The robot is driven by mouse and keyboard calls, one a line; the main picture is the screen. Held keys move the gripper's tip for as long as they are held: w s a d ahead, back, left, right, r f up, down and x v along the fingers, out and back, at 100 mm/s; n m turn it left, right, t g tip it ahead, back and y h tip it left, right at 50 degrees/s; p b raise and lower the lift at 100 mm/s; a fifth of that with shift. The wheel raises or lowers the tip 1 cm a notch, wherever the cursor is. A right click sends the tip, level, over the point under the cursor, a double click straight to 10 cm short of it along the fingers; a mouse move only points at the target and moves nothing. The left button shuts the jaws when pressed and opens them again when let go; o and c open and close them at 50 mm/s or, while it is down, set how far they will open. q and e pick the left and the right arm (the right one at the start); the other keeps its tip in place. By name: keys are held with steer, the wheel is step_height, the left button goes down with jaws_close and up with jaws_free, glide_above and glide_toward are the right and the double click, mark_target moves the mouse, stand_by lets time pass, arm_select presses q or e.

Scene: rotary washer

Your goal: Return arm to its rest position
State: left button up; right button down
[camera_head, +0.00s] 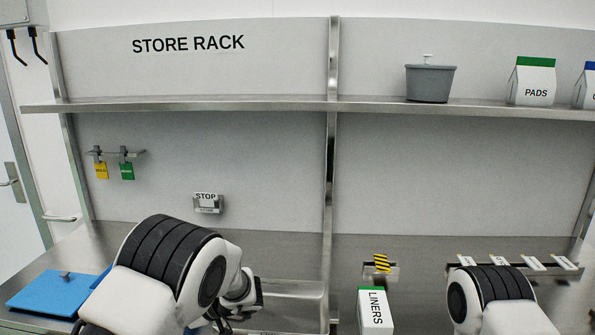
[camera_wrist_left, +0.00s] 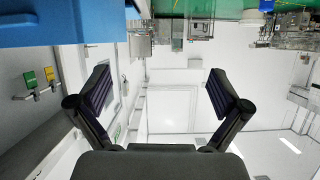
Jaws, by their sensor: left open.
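My left arm (camera_head: 165,270) comes in from the lower left in the head view, bent over the steel counter. Its left gripper (camera_wrist_left: 160,90) shows in the wrist view with both dark fingers spread wide and nothing between them. In the head view only part of its dark wrist and gripper shows at the bottom edge, mostly hidden by the arm. My right arm (camera_head: 490,298) shows at the lower right; its gripper is out of view.
A blue board (camera_head: 48,293) lies on the counter (camera_head: 290,250) at left. A LINERS carton (camera_head: 375,312) stands between the arms. A striped block (camera_head: 382,263) and a rack of white labels (camera_head: 533,263) are behind. A shelf (camera_head: 250,106) holds a grey tub (camera_head: 430,84) and a PADS carton (camera_head: 533,82).

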arm_select(q)
steer(key=s+a+f+m+t+h, duration=0.1)
steer(key=s+a+f+m+t, duration=0.1)
steer(key=s+a+f+m, duration=0.6)
steer(key=s+a+f+m+t+h, duration=0.1)
steer(key=s+a+f+m, duration=0.3)
steer(key=f, duration=0.8)
steer(key=s+d+f+m+g+h, duration=0.2)
steer(key=s+d+h, duration=0.3)
steer(key=s, duration=0.6)
steer(key=s+d+f+m+g+h+b, duration=0.1)
steer(key=s+d+f+m+h, duration=0.2)
steer(key=s+d+h, duration=0.3)
steer(key=s+d+f, duration=0.1)
steer(key=s+d, duration=0.3)
steer(key=s, duration=0.1)
steer(key=shift+d+f+g, duration=0.25)
steer(key=shift+f+g, duration=0.15)
steer(key=shift+s, duration=0.1)
